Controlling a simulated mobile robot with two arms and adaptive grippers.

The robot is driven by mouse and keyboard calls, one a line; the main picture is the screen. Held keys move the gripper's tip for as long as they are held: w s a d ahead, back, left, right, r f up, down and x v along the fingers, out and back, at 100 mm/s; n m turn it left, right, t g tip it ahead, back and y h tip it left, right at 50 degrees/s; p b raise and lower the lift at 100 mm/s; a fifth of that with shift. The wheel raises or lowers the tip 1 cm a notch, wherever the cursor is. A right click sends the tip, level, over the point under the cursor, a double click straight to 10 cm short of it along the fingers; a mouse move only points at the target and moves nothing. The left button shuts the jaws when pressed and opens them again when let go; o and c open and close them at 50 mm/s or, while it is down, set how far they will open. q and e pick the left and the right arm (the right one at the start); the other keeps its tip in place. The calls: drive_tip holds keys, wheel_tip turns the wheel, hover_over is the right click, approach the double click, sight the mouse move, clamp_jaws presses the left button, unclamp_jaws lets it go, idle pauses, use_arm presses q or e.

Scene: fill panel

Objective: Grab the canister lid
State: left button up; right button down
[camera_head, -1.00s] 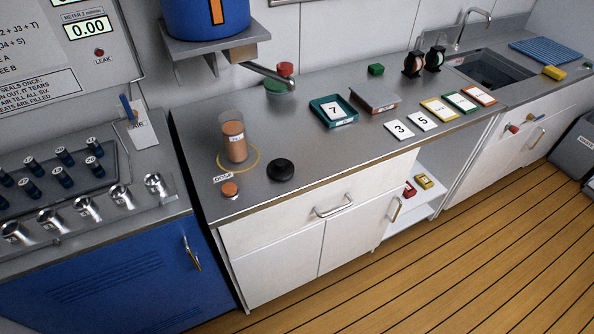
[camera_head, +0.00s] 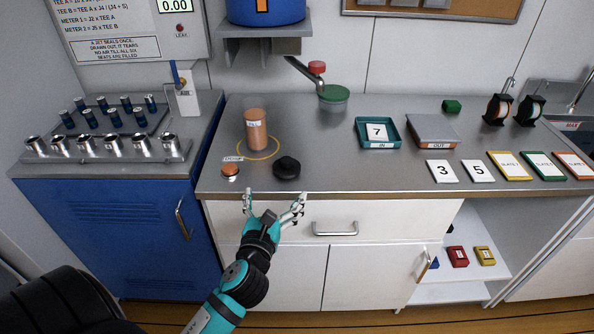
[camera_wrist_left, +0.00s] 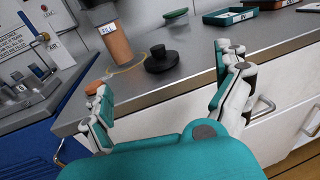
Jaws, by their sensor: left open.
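A black round lid with a knob (camera_head: 287,168) lies on the grey counter near its front edge; it also shows in the left wrist view (camera_wrist_left: 162,60). The canister (camera_head: 255,131), a clear cylinder with orange-brown contents, stands upright inside a yellow ring behind and left of the lid; it also shows in the left wrist view (camera_wrist_left: 116,43). My left gripper (camera_head: 273,204) is open and empty in front of the counter edge, short of the lid, its fingers pointing toward it. In the left wrist view the lid appears beyond and between the spread fingers (camera_wrist_left: 166,78). My right gripper is not in view.
An orange button (camera_head: 230,170) sits left of the lid. A spout with a red knob (camera_head: 317,67) hangs above a green-lidded container (camera_head: 333,97). A teal tray (camera_head: 394,143) and number cards (camera_head: 442,171) lie to the right. A drawer handle (camera_head: 335,230) is below the edge.

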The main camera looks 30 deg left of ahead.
sight(285, 166)
use_arm(q)
drive_tip(key=x, duration=1)
drive_tip(key=shift+f+p, duration=0.1)
drive_tip(key=shift+p, duration=0.2)
drive_tip(key=x, duration=0.3)
drive_tip(key=f+x, duration=0.1)
drive_tip(key=x, duration=0.1)
drive_tip(key=shift+s+a, duration=0.1)
drive_tip(key=shift+a, duration=0.25)
drive_tip(key=c, duration=1.8)
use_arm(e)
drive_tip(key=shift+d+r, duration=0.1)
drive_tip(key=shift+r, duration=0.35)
